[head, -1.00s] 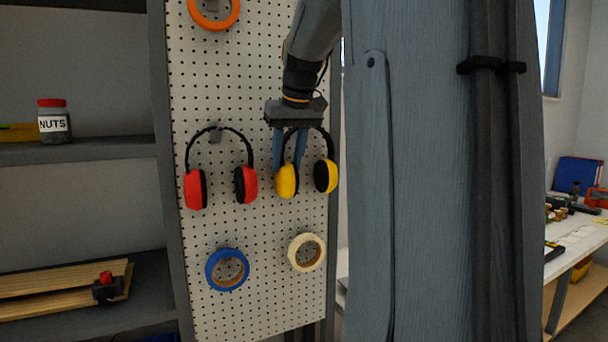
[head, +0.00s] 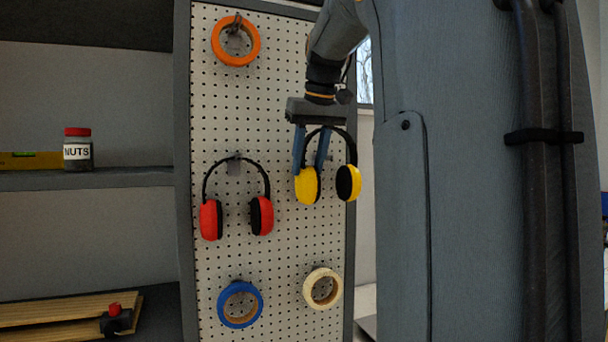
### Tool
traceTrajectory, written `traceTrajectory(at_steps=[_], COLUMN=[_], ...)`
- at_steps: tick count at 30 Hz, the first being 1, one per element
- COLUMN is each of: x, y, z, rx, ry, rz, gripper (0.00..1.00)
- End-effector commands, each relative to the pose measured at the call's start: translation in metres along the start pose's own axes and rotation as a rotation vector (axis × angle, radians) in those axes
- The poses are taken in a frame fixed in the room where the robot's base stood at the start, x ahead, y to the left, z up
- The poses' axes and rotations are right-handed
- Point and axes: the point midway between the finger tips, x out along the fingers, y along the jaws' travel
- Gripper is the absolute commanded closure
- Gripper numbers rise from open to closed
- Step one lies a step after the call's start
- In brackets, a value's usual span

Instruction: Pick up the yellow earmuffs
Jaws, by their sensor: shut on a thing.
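The yellow earmuffs (head: 307,186) have two yellow cups with black pads and a black headband. They hang upright in front of the right side of the white pegboard. My gripper (head: 310,160) points down over them, with its blue fingers at the left part of the headband and the left cup. It is shut on the earmuffs. The exact contact between the fingers and the headband is hard to make out. No hook shows behind the yellow earmuffs.
Red earmuffs (head: 262,214) hang on a hook to the left. Orange tape (head: 217,47) hangs above, and blue tape (head: 224,309) and cream tape (head: 334,292) hang below. A nuts jar (head: 77,152) stands on the left shelf (head: 120,179). My arm covers much of the right side.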

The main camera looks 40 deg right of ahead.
Motion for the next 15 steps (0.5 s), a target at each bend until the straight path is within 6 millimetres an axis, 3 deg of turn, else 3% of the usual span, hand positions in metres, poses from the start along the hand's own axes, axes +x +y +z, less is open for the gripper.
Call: traceTrajectory(at_steps=[5,15], x=[-0.011,-0.045], y=[0.0,0.0], z=[0.031,0.121], rx=[0.002,0.004], ry=[0.002,0.005], rz=[0.002,0.003], gripper=[0.93,0.93])
